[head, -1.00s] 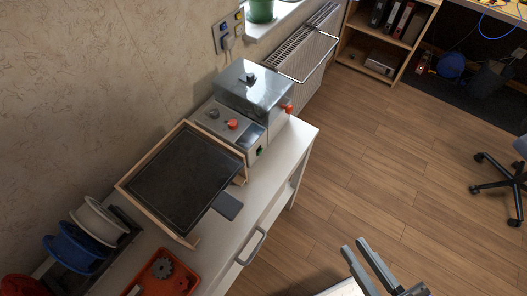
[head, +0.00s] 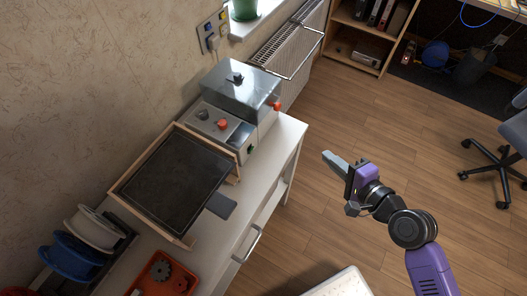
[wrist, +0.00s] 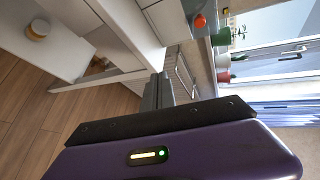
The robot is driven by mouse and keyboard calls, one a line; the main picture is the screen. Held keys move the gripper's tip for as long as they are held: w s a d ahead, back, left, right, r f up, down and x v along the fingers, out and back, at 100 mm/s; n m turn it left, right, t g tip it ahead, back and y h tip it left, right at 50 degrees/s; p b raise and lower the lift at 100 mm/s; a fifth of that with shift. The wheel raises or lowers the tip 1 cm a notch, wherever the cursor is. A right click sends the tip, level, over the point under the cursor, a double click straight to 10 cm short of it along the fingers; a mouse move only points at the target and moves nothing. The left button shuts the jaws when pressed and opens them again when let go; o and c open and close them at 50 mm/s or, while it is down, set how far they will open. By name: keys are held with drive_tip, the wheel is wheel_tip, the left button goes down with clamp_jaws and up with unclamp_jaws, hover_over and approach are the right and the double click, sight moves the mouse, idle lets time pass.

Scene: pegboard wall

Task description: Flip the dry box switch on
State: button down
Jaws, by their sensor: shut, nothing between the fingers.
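The dry box (head: 240,90), with a smoky see-through lid and a dark knob on top, stands at the far end of the white bench. In front of it is a light panel with a red knob (head: 222,124) and a dark knob. A small green-and-black part (head: 250,148), perhaps a switch, is on the panel's front side; its position is too small to tell. My gripper (head: 326,156) is shut and empty, over the floor to the right of the bench, apart from the box. Its fingers also show in the wrist view (wrist: 157,91).
A wood-framed dark plate (head: 178,180) lies on the bench (head: 272,160) nearer me. Spools (head: 95,228) and an orange tray (head: 162,275) are at lower left. A radiator (head: 290,45) is behind the box.

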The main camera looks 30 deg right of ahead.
sight(251, 150)
drive_tip(key=a+m+g+y, duration=0.2)
drive_tip(key=a+m+y, duration=0.4)
drive_tip(key=m, duration=0.5)
drive_tip(key=shift+s+a+f+y, duration=0.2)
drive_tip(key=shift+a+f+y, duration=0.2)
drive_tip(key=shift+a, duration=0.15)
drive_tip(key=x, duration=0.9)
drive_tip(key=shift+w+a, duration=0.1)
drive_tip(key=shift+w, duration=0.05)
drive_tip(key=w+a, duration=0.1)
drive_tip(key=w+r+p, duration=0.1)
drive_tip(key=shift+w+a, duration=0.35)
drive_tip(key=shift+a, duration=0.05)
drive_tip(key=shift+w+a+r, duration=0.2)
drive_tip(key=shift+w+a, duration=0.05)
drive_tip(key=shift+w, duration=0.2)
drive_tip(key=shift+r+p, duration=0.1)
drive_tip(key=shift+p, duration=0.25)
